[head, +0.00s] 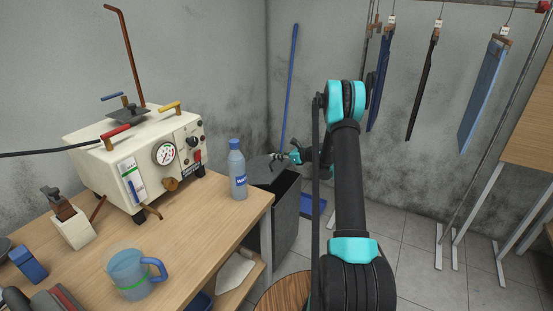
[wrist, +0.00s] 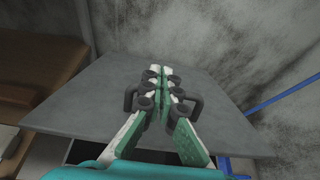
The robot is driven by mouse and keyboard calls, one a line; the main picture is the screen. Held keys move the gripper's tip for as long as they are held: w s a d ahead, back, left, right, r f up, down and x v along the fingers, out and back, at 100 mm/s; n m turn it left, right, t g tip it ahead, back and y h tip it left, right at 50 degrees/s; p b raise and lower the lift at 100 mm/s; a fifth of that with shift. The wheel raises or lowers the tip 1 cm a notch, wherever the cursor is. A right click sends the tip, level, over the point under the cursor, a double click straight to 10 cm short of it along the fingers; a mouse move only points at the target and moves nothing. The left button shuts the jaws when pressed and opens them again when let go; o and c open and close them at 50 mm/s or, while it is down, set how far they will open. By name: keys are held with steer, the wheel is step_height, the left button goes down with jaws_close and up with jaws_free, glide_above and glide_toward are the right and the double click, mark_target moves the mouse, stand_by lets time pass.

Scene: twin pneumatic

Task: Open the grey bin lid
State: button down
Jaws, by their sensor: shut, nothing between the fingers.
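The grey bin (head: 286,217) stands on the floor just past the right end of the workbench. Its grey lid (head: 260,170) shows at the bin's top left, and a dark opening is visible beside it. In the wrist view the lid (wrist: 95,90) is a flat grey plate spread under the fingers, with a dark gap at its near edge. My gripper (head: 276,157) is shut and empty at the lid, its fingertips (wrist: 160,69) together over the plate. I cannot tell whether they touch it. The lid's far edge is partly hidden by the fingers.
The workbench (head: 190,237) holds a white machine (head: 140,150), a water bottle (head: 237,172) and a blue mug (head: 132,277). A blue pole (head: 289,90) leans on the wall behind the bin. A blue dustpan-like item (head: 312,206) lies right of it.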

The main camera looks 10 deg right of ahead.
steer(key=a+r, duration=0.1)
steer(key=w+a+r+h, duration=0.1)
steer(key=r, duration=0.1)
steer(key=shift+w+g, duration=0.2)
steer(key=shift+g, duration=0.1)
stand_by(0.4)
steer(key=shift+d, duration=0.1)
stand_by(1.1)
